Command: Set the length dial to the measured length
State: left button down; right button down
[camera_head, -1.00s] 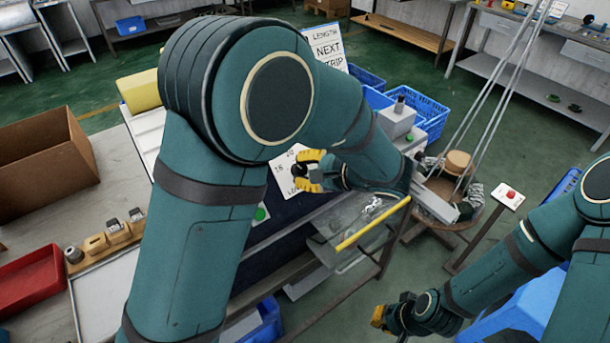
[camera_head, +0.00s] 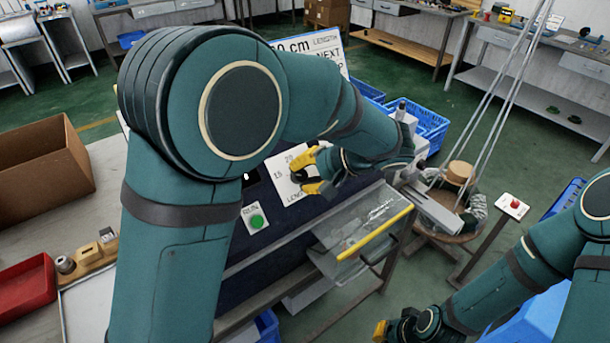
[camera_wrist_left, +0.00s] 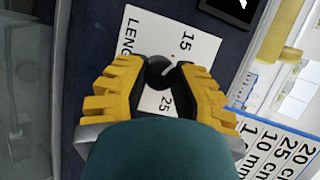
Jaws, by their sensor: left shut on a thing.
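The length dial is a black round knob (camera_wrist_left: 158,72) on a white plate (camera_wrist_left: 200,42) marked 15, 25 and part of LENGTH in the left wrist view. A pale mark shows on the knob. My left gripper (camera_wrist_left: 160,85) is shut on the knob, with one yellow finger on each side. In the head view the left gripper (camera_head: 312,173) is at the dial plate (camera_head: 291,192), where 15 and 20 can be read; fingers and arm hide part of it. My right gripper (camera_head: 384,329) is low at the bottom, mostly hidden, away from the dial.
A white sign (camera_head: 328,45) reads "0 cm", LENGTH and NEXT, partly covered by my arm. A clear tray with a yellow bar (camera_head: 376,235) juts out at right. A wooden stool (camera_head: 455,226) stands beyond.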

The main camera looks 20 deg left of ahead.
pick_arm(q)
jog(key=shift+s+f, duration=0.1)
jog(key=shift+f, duration=0.05)
dwell(0.3)
jog(key=c, duration=0.6)
grip_release()
jog(key=shift+c, duration=0.2)
jog(key=v, duration=1.2)
